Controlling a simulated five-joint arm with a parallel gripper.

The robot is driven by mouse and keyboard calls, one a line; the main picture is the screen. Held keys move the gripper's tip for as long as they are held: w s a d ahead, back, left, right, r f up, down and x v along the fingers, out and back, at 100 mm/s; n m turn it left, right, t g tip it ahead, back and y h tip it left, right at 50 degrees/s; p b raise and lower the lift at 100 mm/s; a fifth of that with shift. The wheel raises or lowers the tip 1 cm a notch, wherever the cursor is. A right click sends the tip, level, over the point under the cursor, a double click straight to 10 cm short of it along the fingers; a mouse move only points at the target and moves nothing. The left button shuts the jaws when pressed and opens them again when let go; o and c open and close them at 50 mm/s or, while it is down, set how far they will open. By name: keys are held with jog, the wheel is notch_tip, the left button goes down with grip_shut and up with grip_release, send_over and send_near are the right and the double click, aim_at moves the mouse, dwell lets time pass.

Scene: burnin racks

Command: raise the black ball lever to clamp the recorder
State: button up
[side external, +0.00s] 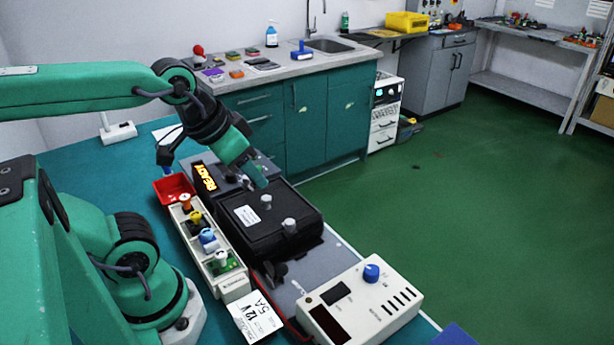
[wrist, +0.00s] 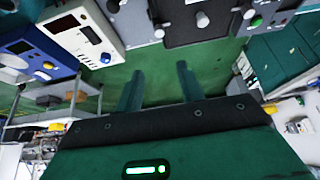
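The recorder appears to be the black box (side external: 270,220) with a white label and two grey knobs on top; part of a dark box (wrist: 190,30) shows at the top of the wrist view. A black lever-like part (side external: 275,270) sits low at the box's near end; I cannot make out clearly whether it is the ball lever or how far it is raised. My gripper (side external: 260,182) is above the far end of the box, pointing down to the right. In the wrist view my gripper (wrist: 160,85) has its two fingers apart with nothing between them.
A pale tray (side external: 227,270) with coloured knobbed parts runs along the box's left side, with a red bin (side external: 174,188) behind. A lit READY display (side external: 205,177) stands beyond. A white instrument (side external: 360,300) with a blue knob is at the near end. Green floor lies right.

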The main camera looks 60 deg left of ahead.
jog(key=c, duration=0.6)
jog(key=shift+d+m, duration=0.1)
jog(key=shift+m, duration=0.2)
grip_shut()
jog(key=w+d+f+m+g, duration=0.1)
jog(key=d+f+m+g, duration=0.5)
jog(key=m, duration=1.3)
jog(key=d+f, duration=0.1)
jog(key=d, duration=0.2)
jog(key=shift+w+d+f+m, duration=0.15)
jog(key=shift+d+f+m, duration=0.1)
jog(key=shift+d+m, duration=0.05)
